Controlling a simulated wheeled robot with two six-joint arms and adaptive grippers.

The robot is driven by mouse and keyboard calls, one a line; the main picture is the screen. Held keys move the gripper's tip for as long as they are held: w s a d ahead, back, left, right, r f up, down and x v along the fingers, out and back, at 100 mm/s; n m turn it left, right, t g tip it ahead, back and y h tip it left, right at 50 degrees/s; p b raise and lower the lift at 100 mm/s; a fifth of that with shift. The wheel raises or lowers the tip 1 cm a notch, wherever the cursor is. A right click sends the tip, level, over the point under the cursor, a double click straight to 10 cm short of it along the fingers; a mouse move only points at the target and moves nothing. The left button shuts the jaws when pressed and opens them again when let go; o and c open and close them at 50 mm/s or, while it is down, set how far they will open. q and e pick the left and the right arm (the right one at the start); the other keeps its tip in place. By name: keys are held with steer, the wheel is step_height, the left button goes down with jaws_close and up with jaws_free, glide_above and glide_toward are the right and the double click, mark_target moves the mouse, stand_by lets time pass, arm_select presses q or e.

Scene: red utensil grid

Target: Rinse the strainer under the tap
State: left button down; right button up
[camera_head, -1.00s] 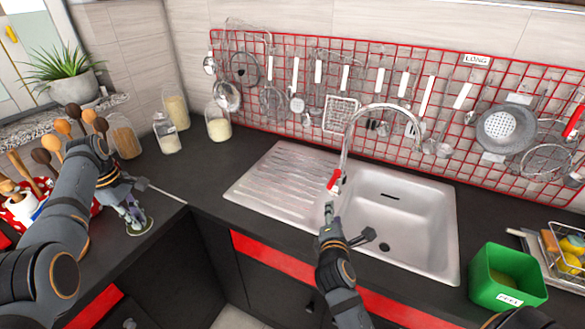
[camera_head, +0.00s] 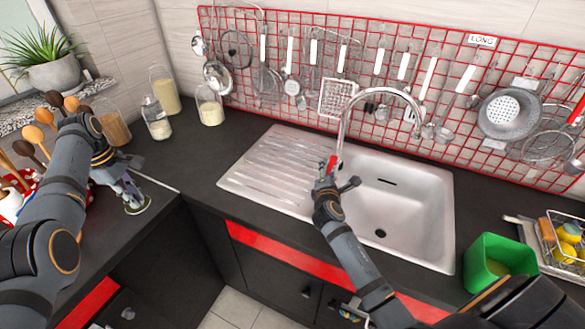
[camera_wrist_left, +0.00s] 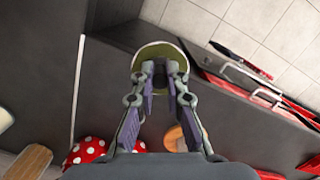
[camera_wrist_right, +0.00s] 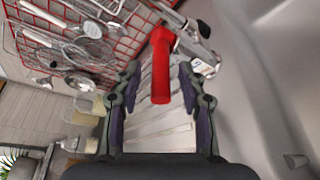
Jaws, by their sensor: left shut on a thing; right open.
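My left gripper (camera_head: 130,192) is shut on a small round thing with a pale rim (camera_head: 138,207), seemingly the strainer, low over the dark counter at the left. In the left wrist view the round thing (camera_wrist_left: 163,49) sits at the fingertips; its mesh cannot be made out. The tap (camera_head: 344,125) arches over the sink (camera_head: 410,205). Its red lever (camera_head: 332,162) stands at its base. My right gripper (camera_head: 325,180) is open close to the lever. In the right wrist view the red lever (camera_wrist_right: 161,70) lies between the spread fingers; contact cannot be told.
A ribbed drainboard (camera_head: 265,170) lies left of the basin. A red grid (camera_head: 300,50) with hanging utensils is behind. A green box (camera_head: 490,262) stands at the right. Glass jars (camera_head: 209,107) and a spotted utensil pot with wooden spoons (camera_head: 25,185) are at the left.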

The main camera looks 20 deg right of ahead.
steer(key=shift+w+d+f, duration=0.2)
steer(key=shift+w+d, duration=0.05)
steer(key=shift+w, duration=0.1)
steer(key=shift+r, duration=0.1)
jaws_close()
